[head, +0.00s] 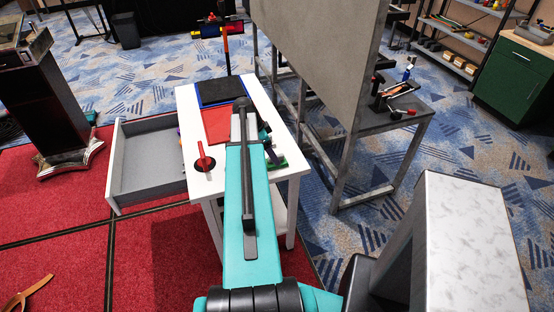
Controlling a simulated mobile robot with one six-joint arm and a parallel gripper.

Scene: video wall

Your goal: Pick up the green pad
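A small green piece (278,163), perhaps the green pad, shows on the right side of the white table (289,172), just right of my teal arm. Most of it is hidden by the arm and dark parts beside it, so its shape is unclear. My arm reaches from the bottom of the head view over the table. Its end lies over the table's middle. The gripper fingers cannot be made out, and neither can anything held in them.
On the table are a red pad (216,125), a black pad on a blue one (220,92) and a red-handled object (203,160). A grey drawer (146,165) stands open at left. A large grey panel (325,55) and a dark bench (395,120) stand right.

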